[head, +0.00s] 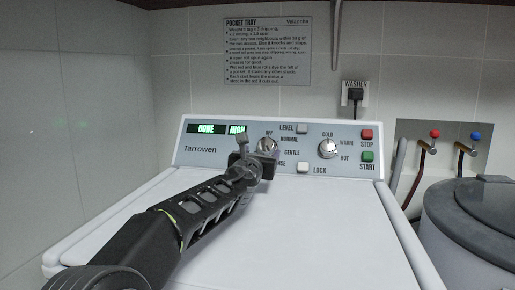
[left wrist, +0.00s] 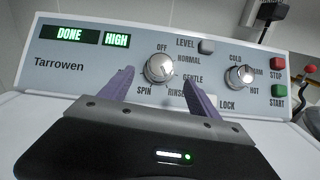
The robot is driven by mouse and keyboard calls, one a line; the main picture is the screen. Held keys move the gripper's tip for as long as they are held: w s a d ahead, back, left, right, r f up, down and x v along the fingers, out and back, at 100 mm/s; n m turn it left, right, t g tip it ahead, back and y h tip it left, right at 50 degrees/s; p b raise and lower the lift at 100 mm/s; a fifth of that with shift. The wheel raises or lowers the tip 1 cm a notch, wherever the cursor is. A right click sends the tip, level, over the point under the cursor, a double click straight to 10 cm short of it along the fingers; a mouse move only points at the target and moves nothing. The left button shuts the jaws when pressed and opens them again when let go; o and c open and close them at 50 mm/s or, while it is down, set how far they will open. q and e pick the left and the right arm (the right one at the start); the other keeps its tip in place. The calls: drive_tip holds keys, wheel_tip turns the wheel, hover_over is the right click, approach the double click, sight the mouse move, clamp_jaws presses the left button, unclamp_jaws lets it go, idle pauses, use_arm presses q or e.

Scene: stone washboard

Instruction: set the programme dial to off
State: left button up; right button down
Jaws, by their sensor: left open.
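The programme dial (left wrist: 160,68) is a round silver knob on the washer's grey control panel. The labels OFF, NORMAL, GENTLE, RINSE and SPIN stand around it, with OFF at the top. I cannot tell for sure which label its pointer faces. In the head view the dial (head: 267,146) is partly covered by my left gripper (head: 254,157). In the left wrist view the gripper's two purple fingers (left wrist: 157,80) are spread, one either side of the dial's lower part, with a visible gap to it. Nothing is held. My right gripper is not in view.
A second dial (head: 327,148), marked COLD, WARM and HOT, sits to the right. Beyond it are the red STOP button (head: 367,134) and green START button (head: 368,156). LEVEL (head: 302,128) and LOCK (head: 303,168) buttons lie between the dials. The display (left wrist: 70,35) reads DONE and HIGH.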

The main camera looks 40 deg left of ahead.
sight(266, 145)
use_arm(q)
drive_tip(key=shift+d+r, duration=0.1)
drive_tip(key=shift+d, duration=0.05)
drive_tip(key=shift+w+a+r+p, duration=0.1)
drive_tip(key=shift+w+a+p, duration=0.1)
drive_tip(key=shift+w+p, duration=0.15)
drive_tip(key=p+x, duration=0.3)
drive_tip(key=x, duration=0.2)
drive_tip(key=shift+w+a, duration=0.15)
drive_tip(key=shift+w, duration=0.15)
drive_tip(key=shift+w+a+p, duration=0.3)
drive_tip(key=shift+w+a, duration=0.05)
drive_tip(key=shift+w, duration=0.25)
drive_tip(key=shift+c, duration=0.2)
drive_tip(key=c, duration=1.3)
